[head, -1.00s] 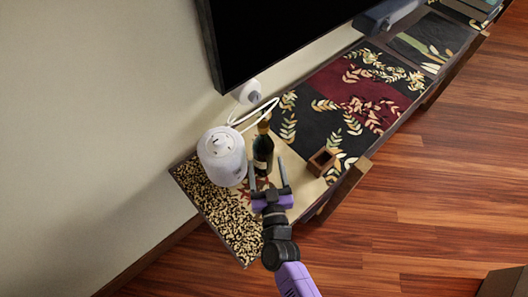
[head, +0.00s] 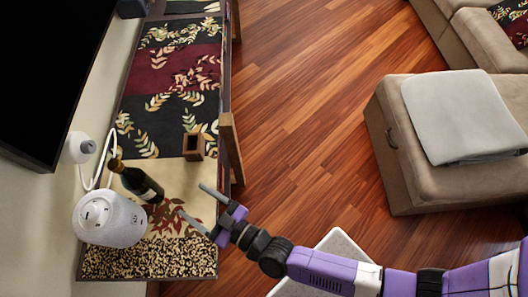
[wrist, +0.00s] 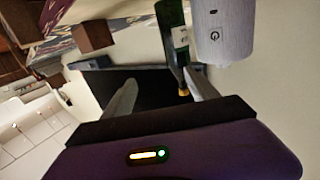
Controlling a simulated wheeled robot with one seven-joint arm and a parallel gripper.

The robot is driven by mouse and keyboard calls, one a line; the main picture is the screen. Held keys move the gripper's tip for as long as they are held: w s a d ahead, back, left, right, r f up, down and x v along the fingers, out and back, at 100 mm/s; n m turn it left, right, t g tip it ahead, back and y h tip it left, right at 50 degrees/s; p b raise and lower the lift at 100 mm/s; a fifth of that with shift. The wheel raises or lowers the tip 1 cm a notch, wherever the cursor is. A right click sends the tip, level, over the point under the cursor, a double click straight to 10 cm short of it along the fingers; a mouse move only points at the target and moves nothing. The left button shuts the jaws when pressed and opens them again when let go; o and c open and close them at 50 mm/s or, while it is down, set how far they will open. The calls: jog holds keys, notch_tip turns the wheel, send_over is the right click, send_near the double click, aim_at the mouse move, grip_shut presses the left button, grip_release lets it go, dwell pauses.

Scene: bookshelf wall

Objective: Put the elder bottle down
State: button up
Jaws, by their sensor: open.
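The elder bottle (head: 138,182), dark green with a pale label and gold-brown neck, stands on the patterned bench beside the white speaker-like cylinder. It also shows in the wrist view (wrist: 172,38), near the white cylinder. My gripper (head: 192,207) is open at the bench's right edge in the head view. Its fingers are spread and empty, to the lower right of the bottle and apart from it. In the wrist view the bottle appears beyond the fingers.
The white cylinder (head: 108,218) stands close left of the bottle, with a white cable (head: 99,167) behind. A small brown wooden box (head: 193,147) is nearby on the bench (head: 160,258). A black screen (head: 45,75) hangs at left. An ottoman (head: 400,165) stands right; wood floor lies between.

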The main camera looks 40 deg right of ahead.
jog(key=s+d+r+m+h, duration=0.15)
jog(key=s+d+r, duration=0.35)
jog(key=s+d, duration=0.65)
jog(key=s+d+r+m+g+h, duration=0.1)
jog(key=s+d+r+g+h, duration=0.1)
jog(key=s+d+r, duration=0.5)
jog(key=s+r+h, duration=0.1)
jog(key=s+r, duration=0.4)
jog(key=r, duration=0.1)
jog(key=shift+s+r+m+h, duration=0.1)
jog(key=shift+m+h, duration=0.15)
